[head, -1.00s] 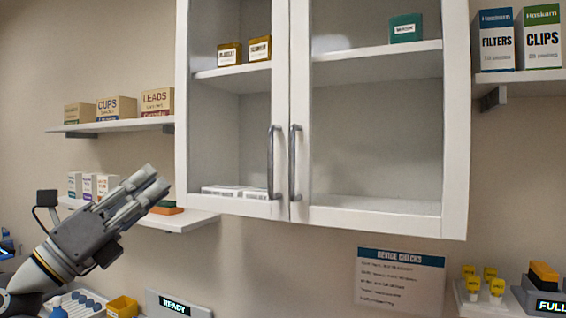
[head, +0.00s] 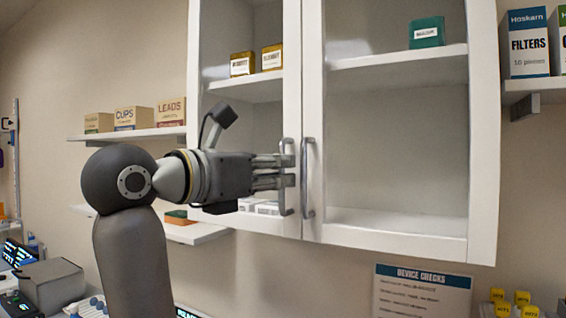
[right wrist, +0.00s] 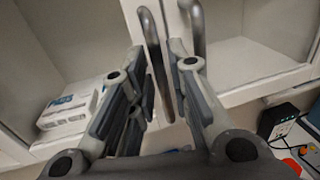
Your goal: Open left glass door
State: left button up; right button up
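The left glass door (head: 292,80) of the white wall cabinet looks closed. Its grey vertical bar handle (head: 287,205) is close beside the right door's handle (head: 308,180). My right gripper (head: 286,171) reaches across from the left, its fingertips at the left door's handle. In the right wrist view the fingers (right wrist: 158,75) are apart, and the left door's handle (right wrist: 152,40) runs between them. The right door's handle (right wrist: 197,25) is beyond the right finger. I cannot tell whether a finger touches the handle. My left gripper is not in view.
Wall shelves with boxes flank the cabinet, at left (head: 160,132) and right (head: 520,84). White boxes (right wrist: 70,105) lie behind the left glass. A sign (head: 422,290) hangs below the cabinet. The space before the right door is clear.

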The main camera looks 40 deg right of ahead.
jog(key=shift+w+d, duration=0.1)
jog(key=shift+d, duration=0.85)
grip_shut()
